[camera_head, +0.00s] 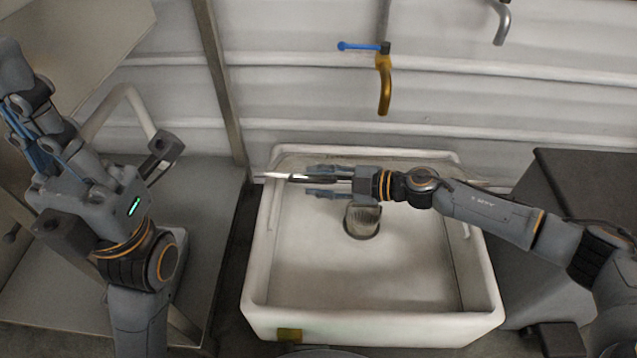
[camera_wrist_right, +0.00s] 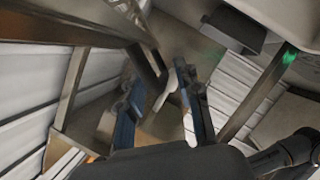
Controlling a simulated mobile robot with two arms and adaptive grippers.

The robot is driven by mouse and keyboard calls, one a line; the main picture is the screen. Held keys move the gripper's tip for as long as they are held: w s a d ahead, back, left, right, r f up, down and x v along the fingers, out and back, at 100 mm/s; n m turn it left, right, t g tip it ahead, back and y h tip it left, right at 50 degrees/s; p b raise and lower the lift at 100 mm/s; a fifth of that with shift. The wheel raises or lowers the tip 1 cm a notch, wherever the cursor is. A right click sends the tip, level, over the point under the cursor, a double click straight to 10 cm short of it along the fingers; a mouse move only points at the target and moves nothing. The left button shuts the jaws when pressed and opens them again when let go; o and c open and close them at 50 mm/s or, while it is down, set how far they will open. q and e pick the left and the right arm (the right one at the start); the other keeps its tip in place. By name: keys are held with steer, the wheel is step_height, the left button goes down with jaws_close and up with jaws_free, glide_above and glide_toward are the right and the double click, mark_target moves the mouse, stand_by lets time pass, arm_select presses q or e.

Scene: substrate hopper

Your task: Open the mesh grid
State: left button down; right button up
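A white basin-like hopper (camera_head: 262,260) stands in the middle of the head view, with a small ridged, mesh-like piece (camera_head: 363,220) over the round opening in its floor. A thin pale rod (camera_head: 272,175) crosses the hopper near its back rim. I cannot make out a larger mesh grid clearly. My right gripper (camera_head: 322,182) reaches in from the right, above the back of the hopper. Its fingers are apart, with the rod passing between or behind them. In the right wrist view the fingers (camera_wrist_right: 160,105) are also spread. My left gripper (camera_head: 25,105) is far left, away from the hopper; its opening is unclear.
A yellow-brown spout (camera_head: 384,85) with a blue lever (camera_head: 360,46) hangs on the white wall above the hopper. A grey metal post (camera_head: 221,90) and a metal table (camera_head: 205,195) stand left of it. A dark box (camera_head: 575,180) stands on the right.

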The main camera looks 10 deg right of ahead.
steer(key=shift+w+a, duration=0.1)
steer(key=shift+a, duration=0.05)
steer(key=shift+c, duration=0.2)
jaws_close()
